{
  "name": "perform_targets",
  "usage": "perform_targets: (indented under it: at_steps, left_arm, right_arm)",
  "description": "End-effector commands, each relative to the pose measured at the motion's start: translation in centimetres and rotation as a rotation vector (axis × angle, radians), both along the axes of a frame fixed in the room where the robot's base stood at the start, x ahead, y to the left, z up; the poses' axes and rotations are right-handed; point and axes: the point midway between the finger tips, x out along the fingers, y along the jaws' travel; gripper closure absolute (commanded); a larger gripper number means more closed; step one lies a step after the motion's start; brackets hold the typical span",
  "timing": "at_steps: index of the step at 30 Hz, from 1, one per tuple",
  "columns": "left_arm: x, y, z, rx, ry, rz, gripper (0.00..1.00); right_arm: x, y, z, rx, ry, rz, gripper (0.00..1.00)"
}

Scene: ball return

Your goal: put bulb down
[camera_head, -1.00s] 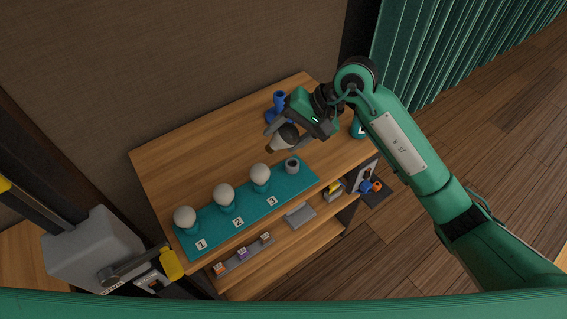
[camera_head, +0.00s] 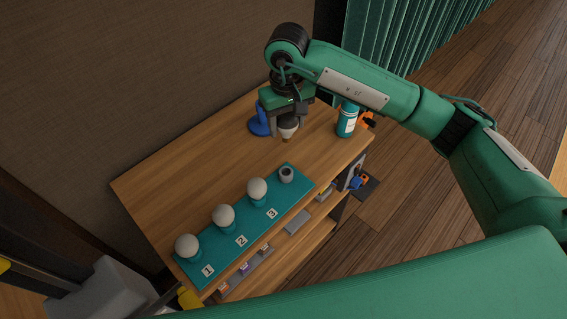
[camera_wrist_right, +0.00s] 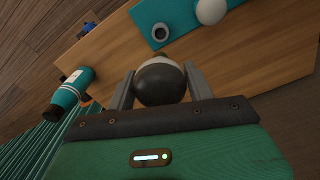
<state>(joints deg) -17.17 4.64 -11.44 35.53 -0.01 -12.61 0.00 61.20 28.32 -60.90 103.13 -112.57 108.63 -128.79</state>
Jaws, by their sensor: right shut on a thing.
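My right gripper (camera_head: 287,124) is shut on a bulb (camera_head: 289,132), which hangs with its narrow brownish tip downward above the right part of the wooden table. In the right wrist view, a dark, rounded part of the bulb (camera_wrist_right: 160,84) sits between the fingers, with a pale part beyond. Its lower end seems clear of the tabletop, though the gap is hard to judge. Three white globe bulbs stand on a teal mat (camera_head: 205,250) in teal holders by labels 1, 2 and 3. A grey round cup (camera_head: 286,175) stands at the mat's right end. My left gripper is not visible.
A blue stand (camera_head: 259,127) is close behind and left of the gripper, partly hidden. A teal bottle (camera_head: 347,121) stands to its right near the table's edge. The wooden tabletop (camera_head: 180,170) is bare left of the gripper. A lower shelf holds small items.

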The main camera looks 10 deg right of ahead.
Motion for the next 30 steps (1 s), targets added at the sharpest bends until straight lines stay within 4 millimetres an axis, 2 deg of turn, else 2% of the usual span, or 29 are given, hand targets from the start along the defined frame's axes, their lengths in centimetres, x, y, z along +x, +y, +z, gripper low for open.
perform_targets:
  at_steps: [1,13,30]
  left_arm:
    - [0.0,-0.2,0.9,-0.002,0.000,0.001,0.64]
    - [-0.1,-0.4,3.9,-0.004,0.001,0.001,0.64]
    - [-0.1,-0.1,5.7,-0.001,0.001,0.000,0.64]
  right_arm:
    - [-0.1,0.0,-1.0,0.000,0.007,-0.003,0.74]
    - [-0.2,0.0,-10.2,0.001,0.004,-0.002,0.74]
    - [-0.1,0.1,-16.1,0.003,0.001,0.000,0.74]
